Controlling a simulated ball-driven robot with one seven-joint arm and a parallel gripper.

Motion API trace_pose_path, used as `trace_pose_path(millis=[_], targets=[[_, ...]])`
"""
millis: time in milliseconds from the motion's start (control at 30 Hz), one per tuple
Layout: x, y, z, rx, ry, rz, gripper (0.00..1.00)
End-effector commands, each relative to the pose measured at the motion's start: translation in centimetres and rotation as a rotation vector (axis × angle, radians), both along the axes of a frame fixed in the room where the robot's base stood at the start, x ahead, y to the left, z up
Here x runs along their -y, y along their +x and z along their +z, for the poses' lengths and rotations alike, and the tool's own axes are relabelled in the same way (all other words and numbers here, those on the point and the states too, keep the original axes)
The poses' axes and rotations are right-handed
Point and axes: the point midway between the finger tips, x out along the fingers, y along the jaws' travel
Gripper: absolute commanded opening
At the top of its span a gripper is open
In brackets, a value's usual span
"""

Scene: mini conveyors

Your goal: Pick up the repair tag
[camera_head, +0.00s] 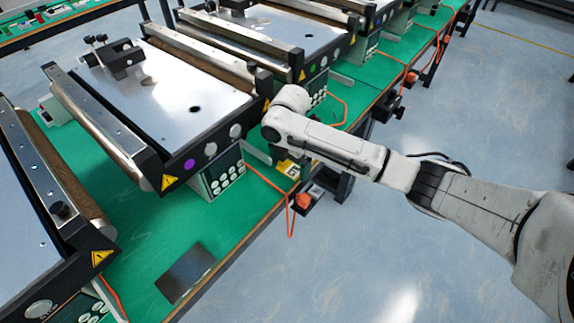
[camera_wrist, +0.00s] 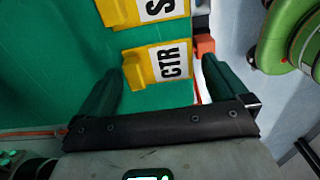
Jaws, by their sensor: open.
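Two yellow blocks with white label plates lie on the green bench top in the wrist view. The nearer yellow block (camera_wrist: 139,73) reads "CTR"; the farther one (camera_wrist: 114,12) shows an "S" and is cut off by the top edge. I cannot tell which, if either, is the repair tag. My gripper (camera_wrist: 162,66) is open, its dark green fingers on either side of the CTR block, with nothing held. The head view also shows a yellow labelled block (camera_head: 288,168) at the bench edge below my arm; my gripper's fingers are hidden there.
Mini conveyors (camera_head: 170,85) with silver plates and rollers stand in a row on the green bench (camera_head: 140,225). A button box (camera_head: 222,180) is left of the yellow block. An orange cable (camera_head: 291,220) hangs off the edge. A dark flat plate (camera_head: 186,272) lies nearer; the floor at right is clear.

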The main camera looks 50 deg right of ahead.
Motion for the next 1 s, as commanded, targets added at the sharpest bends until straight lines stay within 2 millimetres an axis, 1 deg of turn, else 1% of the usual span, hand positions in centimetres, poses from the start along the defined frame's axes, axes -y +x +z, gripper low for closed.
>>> trace_pose_path(millis=[133,633,667,867,1000], targets=[[-0.01,0.00,0.01,0.000,0.000,0.000,0.99],[-0.02,0.00,0.04,0.000,0.001,0.000,0.51],[-0.02,0.00,0.05,0.000,0.001,0.000,0.50],[-0.02,0.00,0.07,0.000,0.001,0.000,0.50],[-0.03,0.03,0.44,0.001,0.001,0.000,0.50]])
